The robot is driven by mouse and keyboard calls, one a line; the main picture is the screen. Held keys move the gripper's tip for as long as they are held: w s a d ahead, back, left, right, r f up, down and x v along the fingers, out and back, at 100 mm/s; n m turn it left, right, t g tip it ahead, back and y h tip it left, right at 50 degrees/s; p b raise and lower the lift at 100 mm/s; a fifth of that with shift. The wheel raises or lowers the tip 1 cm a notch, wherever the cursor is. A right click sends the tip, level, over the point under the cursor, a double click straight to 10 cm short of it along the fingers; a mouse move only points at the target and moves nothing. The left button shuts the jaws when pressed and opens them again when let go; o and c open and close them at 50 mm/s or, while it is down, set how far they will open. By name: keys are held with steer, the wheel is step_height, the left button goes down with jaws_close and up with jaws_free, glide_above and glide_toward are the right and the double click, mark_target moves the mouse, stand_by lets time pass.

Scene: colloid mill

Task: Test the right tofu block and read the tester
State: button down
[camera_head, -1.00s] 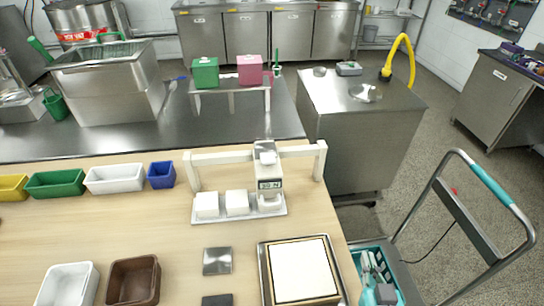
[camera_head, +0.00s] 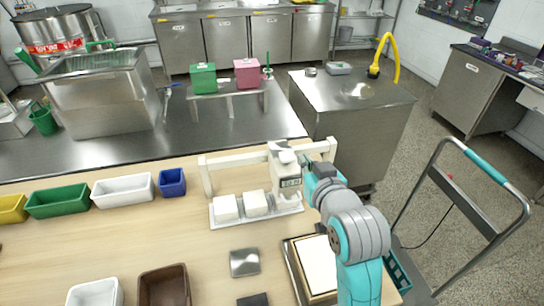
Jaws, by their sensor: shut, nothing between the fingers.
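A white tester (camera_head: 283,157) with a small display (camera_head: 290,183) hangs on a white crossbar frame (camera_head: 232,159) over a pale tray (camera_head: 228,224). The display's digits are too small to read. Two white tofu blocks, the left one (camera_head: 226,207) and the middle one (camera_head: 255,204), sit on the tray in plain view. A white shape (camera_head: 288,198) shows under the tester at the tray's right end; I cannot clearly tell block from tester there. My gripper (camera_head: 308,184) is shut and empty, close against the right side of the tester. Its tips are small and I cannot tell contact.
Yellow, green, white and blue bins (camera_head: 172,182) line the table's left. A metal block (camera_head: 244,262) and a framed white board (camera_head: 318,262) lie in front. A low rack (camera_head: 228,91) holds green and pink boxes behind. A cart handle (camera_head: 490,170) stands at right.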

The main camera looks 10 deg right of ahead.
steer(key=shift+w+a+r, duration=0.1)
steer(key=shift+a+r, duration=0.1)
steer(key=shift+a, duration=0.1)
glide_above(289, 169)
step_height(289, 169, down, 2)
steer(key=shift+f, duration=0.15)
step_height(289, 169, down, 3)
steer(key=shift+f, duration=0.55)
